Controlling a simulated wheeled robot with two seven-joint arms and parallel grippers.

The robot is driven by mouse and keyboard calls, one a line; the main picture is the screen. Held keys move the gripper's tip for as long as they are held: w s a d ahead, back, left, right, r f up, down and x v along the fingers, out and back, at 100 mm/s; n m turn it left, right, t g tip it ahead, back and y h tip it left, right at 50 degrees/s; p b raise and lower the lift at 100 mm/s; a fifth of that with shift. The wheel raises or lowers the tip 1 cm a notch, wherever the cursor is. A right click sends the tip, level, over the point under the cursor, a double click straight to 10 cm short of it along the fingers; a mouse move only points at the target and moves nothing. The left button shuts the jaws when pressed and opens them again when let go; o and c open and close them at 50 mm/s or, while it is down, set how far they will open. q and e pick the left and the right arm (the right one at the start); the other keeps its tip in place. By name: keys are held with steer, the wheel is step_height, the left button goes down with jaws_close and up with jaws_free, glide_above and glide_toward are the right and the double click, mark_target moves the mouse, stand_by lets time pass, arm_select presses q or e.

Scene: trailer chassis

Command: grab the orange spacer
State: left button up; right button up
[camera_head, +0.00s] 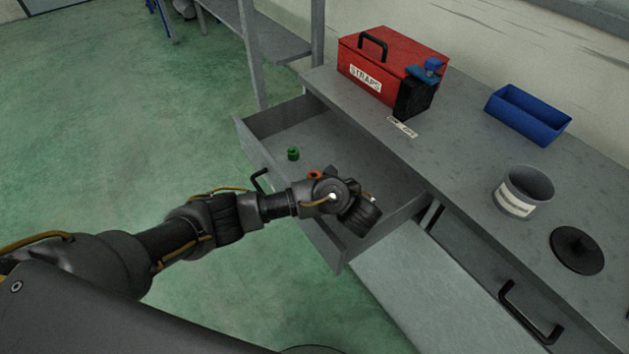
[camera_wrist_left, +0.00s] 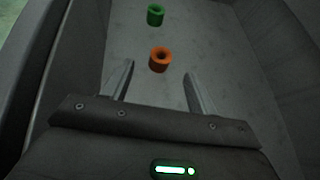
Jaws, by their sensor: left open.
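The orange spacer (camera_wrist_left: 160,60) is a short ring with a hole, standing on the floor of the open drawer. It lies ahead of my left gripper (camera_wrist_left: 158,85), near the midline between the two fingers and a little beyond their tips. The gripper is open and empty. In the head view the spacer (camera_head: 314,175) is partly hidden behind my left wrist, which is over the drawer (camera_head: 262,142). The fingers cannot be made out there. My right gripper is not in view.
A green spacer (camera_head: 293,154) stands in the drawer beyond the orange one. The drawer walls rise on both sides of my gripper. On the bench (camera_head: 455,150) are a red straps box (camera_head: 350,58), a blue bin (camera_head: 528,115), a grey tub (camera_head: 524,190) and a black disc (camera_head: 577,250).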

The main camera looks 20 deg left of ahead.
mark_target(313, 174)
arm_select(q)
steer(key=shift+b+x, duration=0.35)
steer(key=shift+x, duration=0.75)
steer(key=shift+d+b+x, duration=0.2)
steer(key=shift+b+x, duration=0.2)
steer(key=shift+x, duration=2.25)
jaws_close()
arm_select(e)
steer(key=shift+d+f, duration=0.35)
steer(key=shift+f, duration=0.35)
